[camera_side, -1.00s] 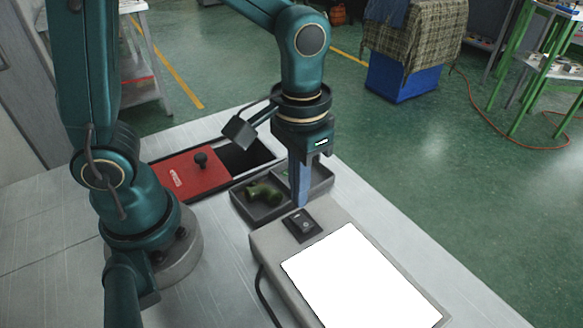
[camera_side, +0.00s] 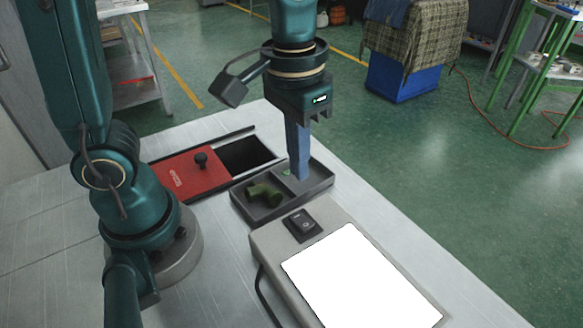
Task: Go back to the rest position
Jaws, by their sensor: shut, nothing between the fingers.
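My gripper (camera_side: 301,178) points down with its blue fingers together and nothing between them. It hangs over the right part of a dark two-part tray (camera_side: 319,186), just behind the light panel. A dark green pipe-like part (camera_side: 265,194) lies in the tray's left compartment. A small bright green spot shows in the right compartment, partly hidden by my fingers.
A light box with a glowing white panel (camera_side: 362,277) and a black rocker switch (camera_side: 301,224) stands in front of the tray. A red lid (camera_side: 190,174) with a black knob lies beside a dark opening (camera_side: 246,155) in the grey table (camera_side: 215,262).

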